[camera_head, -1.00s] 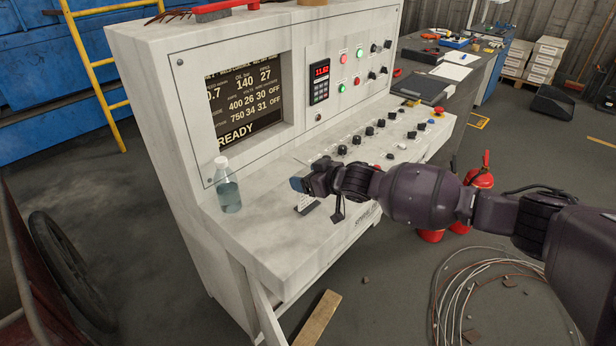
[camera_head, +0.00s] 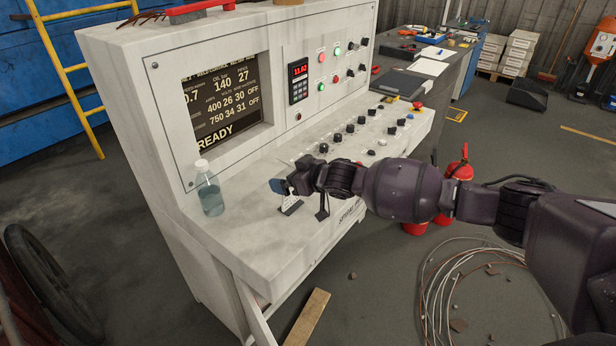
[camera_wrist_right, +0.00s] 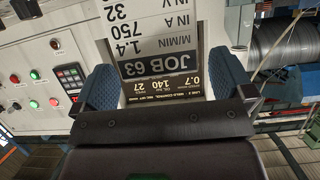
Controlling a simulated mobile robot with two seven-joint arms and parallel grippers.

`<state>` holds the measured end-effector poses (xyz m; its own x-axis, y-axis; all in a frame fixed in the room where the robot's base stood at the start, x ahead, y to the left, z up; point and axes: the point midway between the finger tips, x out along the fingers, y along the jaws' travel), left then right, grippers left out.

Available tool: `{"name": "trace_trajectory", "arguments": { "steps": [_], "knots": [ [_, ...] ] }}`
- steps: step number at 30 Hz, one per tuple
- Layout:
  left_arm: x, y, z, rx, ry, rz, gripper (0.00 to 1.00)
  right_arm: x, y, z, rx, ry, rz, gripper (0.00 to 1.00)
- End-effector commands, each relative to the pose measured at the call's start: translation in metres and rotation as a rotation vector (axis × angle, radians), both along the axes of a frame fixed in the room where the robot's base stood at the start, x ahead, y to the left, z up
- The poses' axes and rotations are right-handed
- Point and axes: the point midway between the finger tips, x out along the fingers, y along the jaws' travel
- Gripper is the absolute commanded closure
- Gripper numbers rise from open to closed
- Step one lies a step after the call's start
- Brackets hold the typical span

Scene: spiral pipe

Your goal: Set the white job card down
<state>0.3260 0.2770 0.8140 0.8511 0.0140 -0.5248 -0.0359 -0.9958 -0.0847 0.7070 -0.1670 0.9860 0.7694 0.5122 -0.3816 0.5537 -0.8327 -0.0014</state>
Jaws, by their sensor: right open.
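The white job card (camera_head: 291,196) stands tilted with a dark foot on the front ledge of the pale console (camera_head: 262,235). In the right wrist view the card (camera_wrist_right: 160,35) appears upside down, with "JOB 63" on a dark band. My right gripper (camera_head: 283,188) is at the card, low over the ledge. In the wrist view its blue-padded fingers (camera_wrist_right: 168,85) are apart, one on each side of the card, with gaps beside it. The fingers partly hide the card in the head view. My left gripper is out of view.
A clear bottle (camera_head: 209,193) stands on the ledge left of the card. Knobs and buttons (camera_head: 350,128) line the ledge farther right. Bare ledge lies between bottle and card. A red extinguisher (camera_head: 460,170) and coiled cable (camera_head: 450,300) are on the floor.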

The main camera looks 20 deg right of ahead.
Motion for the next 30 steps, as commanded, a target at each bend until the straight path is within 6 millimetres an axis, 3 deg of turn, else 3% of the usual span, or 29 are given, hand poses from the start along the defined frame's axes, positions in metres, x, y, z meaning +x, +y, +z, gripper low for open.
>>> {"name": "trace_trajectory", "arguments": {
  "steps": [18, 30],
  "knots": [
    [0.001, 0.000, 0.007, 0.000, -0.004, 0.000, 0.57, -0.077, -0.052, 0.036, -0.002, 0.002, -0.002, 0.01],
    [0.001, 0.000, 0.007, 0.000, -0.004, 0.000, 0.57, -0.091, -0.059, 0.041, 0.000, 0.002, 0.000, 0.01]
  ]
}}
